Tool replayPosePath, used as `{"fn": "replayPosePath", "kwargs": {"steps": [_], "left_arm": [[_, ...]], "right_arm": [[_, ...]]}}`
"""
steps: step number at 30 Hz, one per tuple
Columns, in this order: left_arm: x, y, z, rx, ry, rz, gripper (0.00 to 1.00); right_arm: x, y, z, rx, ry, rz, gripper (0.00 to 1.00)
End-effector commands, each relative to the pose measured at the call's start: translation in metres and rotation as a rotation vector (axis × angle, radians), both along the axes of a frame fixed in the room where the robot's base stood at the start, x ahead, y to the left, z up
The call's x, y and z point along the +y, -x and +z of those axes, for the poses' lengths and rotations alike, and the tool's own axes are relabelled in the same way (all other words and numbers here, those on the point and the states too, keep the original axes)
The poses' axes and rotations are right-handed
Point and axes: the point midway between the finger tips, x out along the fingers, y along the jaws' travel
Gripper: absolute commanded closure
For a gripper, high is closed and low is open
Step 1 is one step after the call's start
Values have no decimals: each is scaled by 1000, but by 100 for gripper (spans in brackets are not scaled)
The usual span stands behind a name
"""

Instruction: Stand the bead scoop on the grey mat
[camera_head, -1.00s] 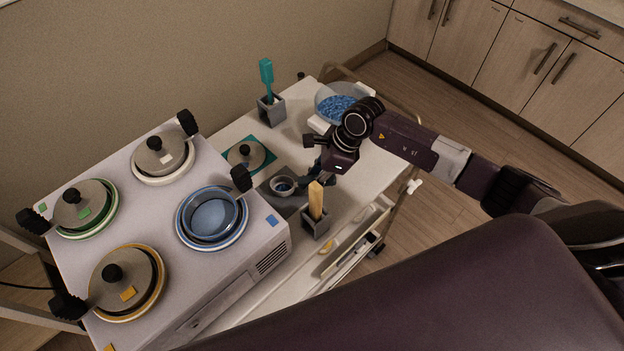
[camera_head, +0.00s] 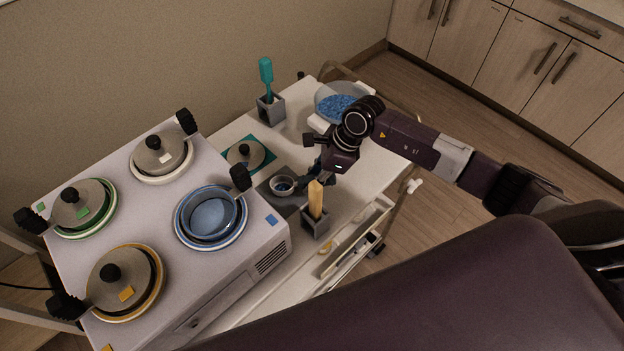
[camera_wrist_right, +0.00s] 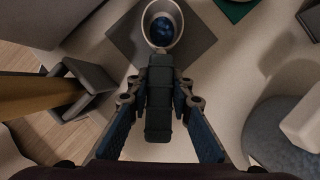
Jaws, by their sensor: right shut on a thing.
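The bead scoop (camera_head: 284,185) is a small pale cup with dark blue beads inside. In the right wrist view its cup (camera_wrist_right: 163,24) is upright over the grey mat (camera_wrist_right: 195,40), with its dark handle (camera_wrist_right: 159,105) pointing toward my wrist. My right gripper (camera_wrist_right: 160,100) is shut on that handle, one finger on each side. In the head view the grey mat (camera_head: 288,205) lies under the cup; I cannot tell whether the cup's base touches it. My right gripper (camera_head: 318,182) is partly hidden by its own wrist. My left gripper is out of view.
A wooden spatula (camera_head: 315,200) stands in a grey holder (camera_head: 315,222) close beside the gripper. A bowl of blue beads (camera_head: 340,104) is behind my wrist. A lid (camera_head: 246,153) rests on a teal mat, and the warmer (camera_head: 190,265) stands at left.

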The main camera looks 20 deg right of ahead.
Motion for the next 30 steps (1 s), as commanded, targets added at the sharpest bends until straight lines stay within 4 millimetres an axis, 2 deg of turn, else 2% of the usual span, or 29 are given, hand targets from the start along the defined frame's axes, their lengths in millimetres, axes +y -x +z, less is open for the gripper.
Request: {"fn": "replayPosePath", "kwargs": {"steps": [30], "left_arm": [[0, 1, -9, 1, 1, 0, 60]], "right_arm": [[0, 0, -5, -1, -1, 0, 100]]}}
